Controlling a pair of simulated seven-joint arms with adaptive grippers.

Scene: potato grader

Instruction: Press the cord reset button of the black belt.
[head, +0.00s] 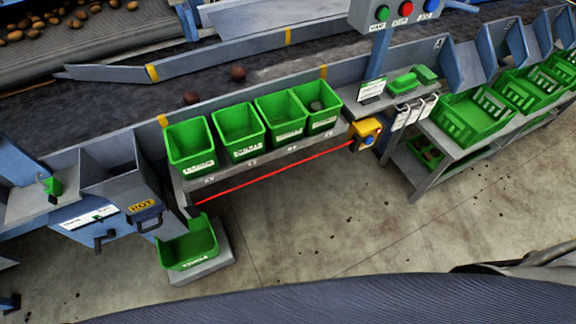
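A yellow switch box (363,127) is mounted under the right end of the bin shelf, at the front of the black belt (265,77). A blue round button (369,140) shows on the box. A taut red cord (270,173) runs from the box down to the left, below the green bins. Neither of my grippers can be made out in the head view, and nothing is seen touching the box or the cord.
Several green bins (238,132) stand on the shelf above the cord. A control post (392,14) with green, red and blue buttons rises behind the box. White tags (410,112) hang to its right. A green crate (474,116) stands farther right. The floor (330,215) in front is open.

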